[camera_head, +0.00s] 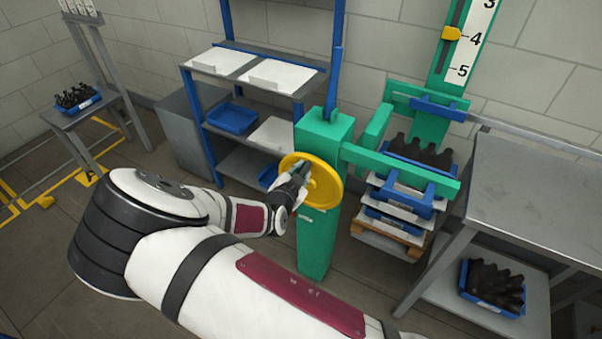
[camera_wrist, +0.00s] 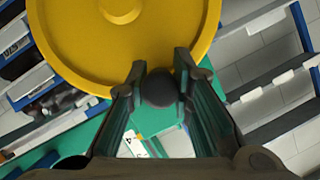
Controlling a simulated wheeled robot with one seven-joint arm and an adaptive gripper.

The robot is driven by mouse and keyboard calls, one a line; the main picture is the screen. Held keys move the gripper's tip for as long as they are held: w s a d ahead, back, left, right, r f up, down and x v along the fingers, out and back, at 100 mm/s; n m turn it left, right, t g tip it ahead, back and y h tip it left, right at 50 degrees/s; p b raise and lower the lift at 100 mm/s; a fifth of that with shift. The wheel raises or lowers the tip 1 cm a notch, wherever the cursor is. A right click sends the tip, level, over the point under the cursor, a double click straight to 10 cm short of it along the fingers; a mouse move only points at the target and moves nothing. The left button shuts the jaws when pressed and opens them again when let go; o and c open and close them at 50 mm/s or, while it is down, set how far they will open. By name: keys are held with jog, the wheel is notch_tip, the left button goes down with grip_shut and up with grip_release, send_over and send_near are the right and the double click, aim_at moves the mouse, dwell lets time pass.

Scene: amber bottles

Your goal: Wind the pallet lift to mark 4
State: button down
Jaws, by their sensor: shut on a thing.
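The yellow handwheel (camera_head: 325,180) is on the green post (camera_head: 318,245) of the pallet lift. My gripper (camera_head: 297,184) is at the wheel's left side. In the wrist view my gripper (camera_wrist: 158,90) is shut on the wheel's dark round knob (camera_wrist: 159,87), one finger on each side, near the rim of the yellow wheel (camera_wrist: 125,45). The yellow pointer (camera_head: 452,34) on the green mast stands about level with mark 4 on the white scale (camera_head: 475,38); small offsets cannot be told. The lift carries stacked blue trays (camera_head: 395,212) of dark bottles.
A grey metal table (camera_head: 530,185) stands at the right, with a blue bottle tray (camera_head: 492,288) on its lower shelf. A shelf rack (camera_head: 255,75) stands behind the post. A small table (camera_head: 85,112) with bottles is at the far left. Floor at left is open.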

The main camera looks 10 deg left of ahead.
jog(key=shift+a+r, duration=0.1)
jog(key=shift+a, duration=0.05)
jog(key=c, duration=1.4)
grip_release()
jog(key=v, duration=1.2)
